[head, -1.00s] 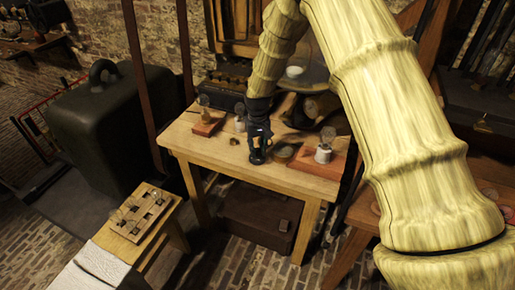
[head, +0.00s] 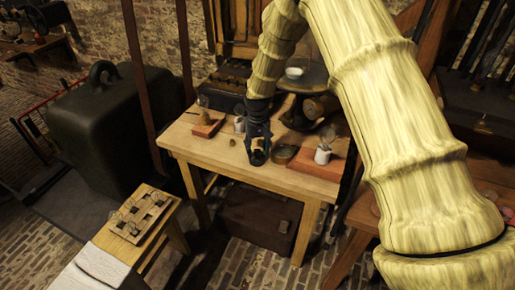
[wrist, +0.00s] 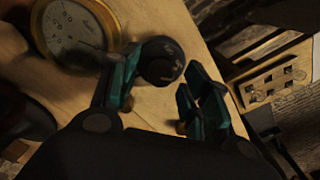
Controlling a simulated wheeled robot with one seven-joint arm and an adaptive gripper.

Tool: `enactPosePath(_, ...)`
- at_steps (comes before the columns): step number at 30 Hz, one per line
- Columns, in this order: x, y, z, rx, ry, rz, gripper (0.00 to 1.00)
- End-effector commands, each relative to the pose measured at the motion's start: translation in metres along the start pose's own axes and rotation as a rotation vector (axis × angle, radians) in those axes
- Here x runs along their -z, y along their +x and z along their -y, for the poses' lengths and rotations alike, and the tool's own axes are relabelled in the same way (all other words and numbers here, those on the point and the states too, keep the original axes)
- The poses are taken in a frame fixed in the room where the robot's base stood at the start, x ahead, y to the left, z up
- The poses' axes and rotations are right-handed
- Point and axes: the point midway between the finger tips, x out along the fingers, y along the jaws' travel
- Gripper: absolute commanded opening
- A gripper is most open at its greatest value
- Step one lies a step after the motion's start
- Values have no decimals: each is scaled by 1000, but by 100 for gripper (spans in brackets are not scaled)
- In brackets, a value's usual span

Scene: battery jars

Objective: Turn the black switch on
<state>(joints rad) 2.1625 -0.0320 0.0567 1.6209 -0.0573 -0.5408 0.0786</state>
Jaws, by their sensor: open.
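The black switch (wrist: 160,62) is a round, dark knob-like piece on the wooden table, seen from above in the wrist view. My gripper (wrist: 163,78) is open, with one finger left of the switch and the other to its right. The left finger looks very close to it; I cannot tell whether they touch. In the head view my gripper (head: 258,146) points down at the table's front part, and the switch is mostly hidden behind it. The switch's on or off position cannot be made out.
A brass-rimmed dial (wrist: 75,30) lies close beside the switch. On the wooden table (head: 300,184) a white jar (head: 322,155) stands on a reddish board to the right, and another small board (head: 207,128) lies left. A stool holds a slotted wooden plate (head: 145,215).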

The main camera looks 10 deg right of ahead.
Motion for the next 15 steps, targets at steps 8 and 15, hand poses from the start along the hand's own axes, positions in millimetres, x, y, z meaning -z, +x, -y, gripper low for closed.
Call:
enactPosePath(8,1,-31,0,0,0,-3,47)
enactPosePath(15,1,-75,0,1,1,-4,47)
